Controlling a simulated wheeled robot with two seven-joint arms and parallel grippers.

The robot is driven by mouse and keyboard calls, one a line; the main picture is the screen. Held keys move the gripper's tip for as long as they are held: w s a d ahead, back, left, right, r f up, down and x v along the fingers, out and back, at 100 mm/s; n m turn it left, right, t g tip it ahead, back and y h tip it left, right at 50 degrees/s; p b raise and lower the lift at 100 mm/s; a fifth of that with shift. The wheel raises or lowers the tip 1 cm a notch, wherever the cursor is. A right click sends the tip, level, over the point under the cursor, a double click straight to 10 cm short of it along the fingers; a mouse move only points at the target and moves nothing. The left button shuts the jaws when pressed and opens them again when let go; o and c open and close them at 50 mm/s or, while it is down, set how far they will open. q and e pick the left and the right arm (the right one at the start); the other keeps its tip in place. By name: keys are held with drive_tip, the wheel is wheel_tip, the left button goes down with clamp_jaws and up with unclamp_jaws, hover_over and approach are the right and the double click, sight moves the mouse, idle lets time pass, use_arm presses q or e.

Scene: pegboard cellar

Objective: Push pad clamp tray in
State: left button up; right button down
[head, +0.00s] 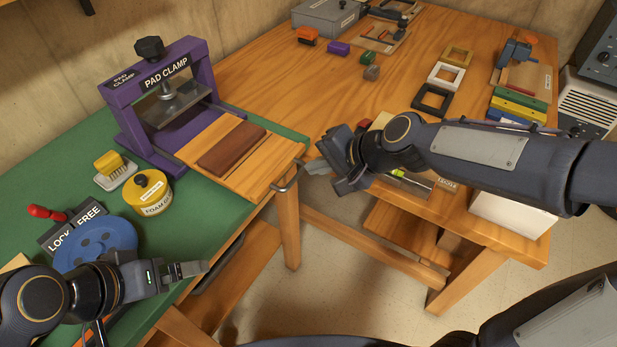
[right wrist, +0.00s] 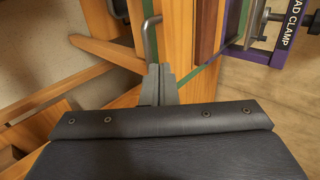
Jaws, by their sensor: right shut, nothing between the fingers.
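The purple pad clamp (head: 112,93) stands on the green bench, with a black knob and a metal press plate. Its wooden tray (head: 263,163) carries a reddish-brown pad (head: 231,148) and sticks out of the frame toward the bench's right edge. A bent metal handle (head: 288,180) is on the tray's outer end; it shows in the right wrist view (right wrist: 151,38) just beyond the fingertips. My right gripper (head: 320,168) is shut and empty, close to the handle; contact is unclear. My left gripper (head: 203,268) is over the bench's front edge, away from the tray; its opening is unclear.
A yellow tin (head: 150,193), a yellow-topped brush (head: 112,168) and a blue disc (head: 98,242) lie left of the tray on the green bench (head: 60,180). A wooden table (head: 300,90) with blocks and frames stands behind and right. A gap separates the benches in front.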

sight(243, 154)
drive_tip(key=b+x, duration=0.2)
drive_tip(key=x, duration=0.6)
drive_tip(key=shift+w+a+f, duration=0.1)
drive_tip(key=shift+a+f, duration=0.2)
drive_tip(key=shift+w+a+r, duration=0.1)
drive_tip(key=shift+w+a, duration=0.15)
drive_tip(key=shift+a, duration=0.1)
drive_tip(key=w+a+p, duration=0.1)
drive_tip(key=w+a, duration=0.1)
drive_tip(key=a, duration=0.1)
drive_tip(key=w+a+p, duration=0.4)
drive_tip(key=a, duration=0.1)
drive_tip(key=shift+w+a+r, duration=0.15)
drive_tip(key=shift+a, duration=0.2)
drive_tip(key=w+a+p, duration=0.1)
drive_tip(key=a, duration=0.1)
drive_tip(key=w+a+p, duration=0.1)
drive_tip(key=w+a, duration=0.1)
drive_tip(key=a, duration=0.1)
drive_tip(key=w+a+p, duration=0.1)
drive_tip(key=w+a, duration=0.1)
drive_tip(key=shift+w+a, duration=0.2)
drive_tip(key=shift+w, duration=0.05)
drive_tip(key=shift+a, duration=0.1)
drive_tip(key=shift+p, duration=0.3)
